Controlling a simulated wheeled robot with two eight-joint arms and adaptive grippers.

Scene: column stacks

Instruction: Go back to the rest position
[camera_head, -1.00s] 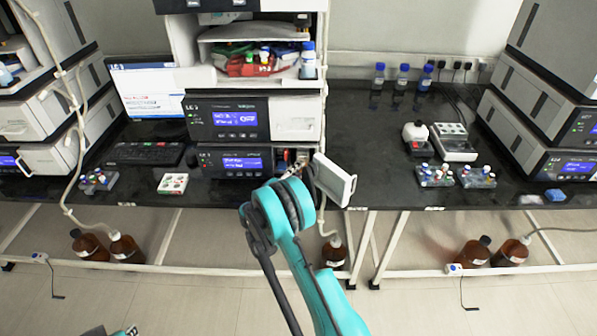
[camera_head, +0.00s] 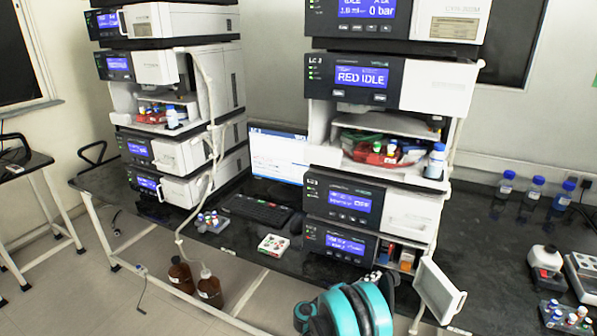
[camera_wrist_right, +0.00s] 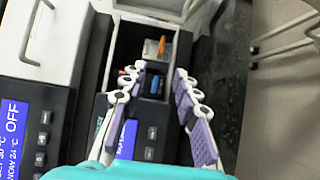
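My right gripper (camera_wrist_right: 160,70) is open in the right wrist view, with its two purple-padded fingers apart and nothing between them. It is in front of the open compartment (camera_wrist_right: 124,45) of an instrument, where an orange item (camera_wrist_right: 161,47) and a blue item (camera_wrist_right: 156,84) show. In the head view my teal and black right arm comes up from the bottom, near the lowest module (camera_head: 338,243) of the middle stack; its fingers are mostly hidden there. My left gripper is not in view.
An open white door (camera_head: 439,290) stands out beside my right arm. A white tray of vials (camera_head: 273,245), a keyboard (camera_head: 257,212) and a vial rack (camera_head: 211,222) lie on the black bench. Blue-capped bottles (camera_head: 530,199) stand at the right. Brown bottles (camera_head: 209,288) are on the floor.

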